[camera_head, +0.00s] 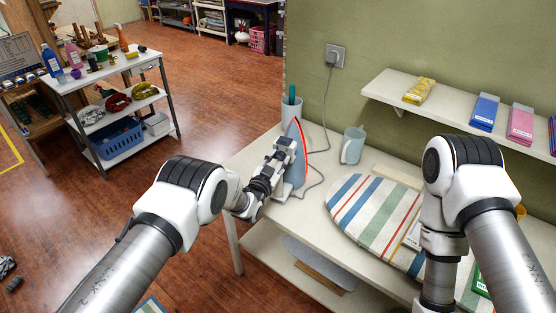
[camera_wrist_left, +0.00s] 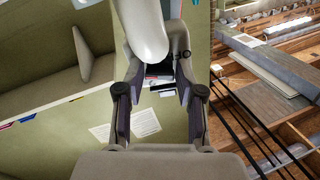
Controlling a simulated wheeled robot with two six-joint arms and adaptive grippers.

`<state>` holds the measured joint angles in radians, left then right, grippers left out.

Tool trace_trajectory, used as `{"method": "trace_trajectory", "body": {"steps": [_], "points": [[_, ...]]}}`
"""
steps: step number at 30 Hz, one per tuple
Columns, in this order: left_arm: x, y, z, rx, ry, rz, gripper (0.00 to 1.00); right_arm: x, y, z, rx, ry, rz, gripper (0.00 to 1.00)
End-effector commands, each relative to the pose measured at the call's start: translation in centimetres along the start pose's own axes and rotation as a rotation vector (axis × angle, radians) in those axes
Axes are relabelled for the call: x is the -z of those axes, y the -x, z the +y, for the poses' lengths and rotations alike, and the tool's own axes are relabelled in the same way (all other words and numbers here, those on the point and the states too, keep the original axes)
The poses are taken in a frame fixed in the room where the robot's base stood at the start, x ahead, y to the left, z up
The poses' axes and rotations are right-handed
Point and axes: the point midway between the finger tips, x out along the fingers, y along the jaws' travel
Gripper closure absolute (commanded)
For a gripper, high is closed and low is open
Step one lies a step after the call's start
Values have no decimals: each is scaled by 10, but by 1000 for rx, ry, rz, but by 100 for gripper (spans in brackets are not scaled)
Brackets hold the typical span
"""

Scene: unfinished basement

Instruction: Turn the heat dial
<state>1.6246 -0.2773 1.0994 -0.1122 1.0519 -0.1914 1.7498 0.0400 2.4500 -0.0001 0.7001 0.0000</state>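A clothes iron (camera_head: 299,153), pale grey with a red-orange edge, stands upright on the table, tip up. My left gripper (camera_head: 283,152) is right at its left side in the head view. In the left wrist view, the two fingers of my left gripper (camera_wrist_left: 158,82) stand apart. A rounded white part, apparently of the iron (camera_wrist_left: 143,28), comes down between them from the top. A dark part with white letters (camera_wrist_left: 181,54) lies by the right fingertip; I cannot tell whether it is the heat dial or whether a finger touches it. My right gripper is outside the head view.
A striped ironing board (camera_head: 372,208) lies on the table right of the iron. A mug (camera_head: 352,146) and a cup (camera_head: 291,112) stand behind. The iron's cord runs to a wall outlet (camera_head: 335,56). A shelf (camera_head: 388,92) juts from the wall at right.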

Motion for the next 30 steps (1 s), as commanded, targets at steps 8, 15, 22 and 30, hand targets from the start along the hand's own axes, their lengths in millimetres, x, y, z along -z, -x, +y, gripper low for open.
{"method": "trace_trajectory", "body": {"steps": [8,15,22,30], "points": [[-1,0,0,0,12,1,100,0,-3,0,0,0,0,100],[-5,0,1,0,260,3,100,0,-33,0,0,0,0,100],[1,0,0,0,376,1,100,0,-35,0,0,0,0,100],[1,0,-1,0,374,1,45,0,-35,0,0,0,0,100]]}}
